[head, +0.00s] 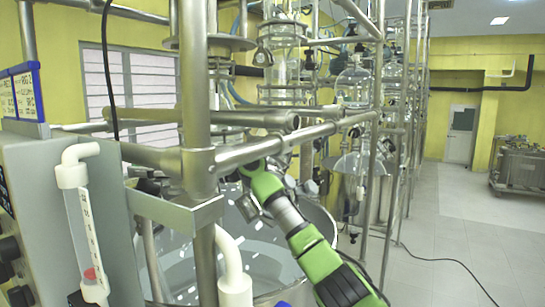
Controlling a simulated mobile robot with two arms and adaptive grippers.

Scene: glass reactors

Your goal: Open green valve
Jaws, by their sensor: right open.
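My right arm, green and grey, reaches up from the bottom right into the frame of steel pipes. My right gripper (247,205) is at its far end, below the horizontal pipe (272,148) and in front of the large vessel. It is open, small and partly hidden among the metal parts, and nothing shows between its fingers. I cannot make out a green valve with certainty; the bright green near the gripper is my own arm. My left gripper is not in view.
A thick upright pipe (196,90) stands close in front, left of my gripper. A control box (45,200) with a flow meter (85,225) is at the left. Glass vessels (355,85) stand behind. The tiled floor (455,235) at the right is mostly clear, with a black cable.

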